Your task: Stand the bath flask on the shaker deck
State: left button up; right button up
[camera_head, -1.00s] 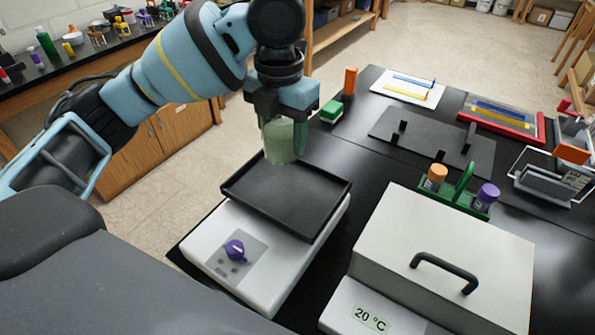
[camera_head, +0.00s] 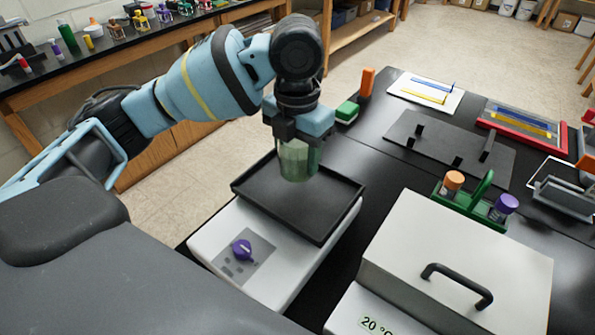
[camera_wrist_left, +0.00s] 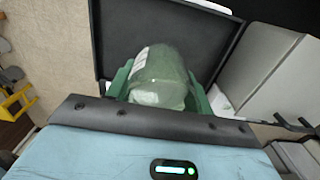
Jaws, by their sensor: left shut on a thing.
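The bath flask (camera_head: 297,161) is a clear greenish vessel, upright under my left gripper (camera_head: 299,142). My left gripper is shut on its upper part; the flask also shows between the green fingers in the left wrist view (camera_wrist_left: 158,78). The shaker deck (camera_head: 335,216) is a black, shallow-rimmed tray on a white shaker body with a purple knob (camera_head: 242,249). The flask is over the back part of the deck; I cannot tell whether its base touches it. My right gripper is not in view.
A white lidded bath (camera_head: 455,262) with a black handle and a 20 °C display stands right of the shaker. Behind it is a green rack (camera_head: 474,205) with orange-capped and purple-capped bottles. A black fixture plate (camera_head: 450,143) lies farther back. The front of the deck is clear.

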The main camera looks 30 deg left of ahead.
aim_at(297, 173)
pick_arm(q)
notch_tip(297, 173, down, 5)
jog(key=shift+r, duration=0.1)
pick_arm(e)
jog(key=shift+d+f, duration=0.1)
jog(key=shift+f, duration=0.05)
pick_arm(q)
jog(key=shift+f, duration=0.2)
jog(key=o, duration=1)
notch_tip(297, 173, up, 11)
jog(key=shift+p, duration=0.4)
jog(key=shift+r, duration=0.7)
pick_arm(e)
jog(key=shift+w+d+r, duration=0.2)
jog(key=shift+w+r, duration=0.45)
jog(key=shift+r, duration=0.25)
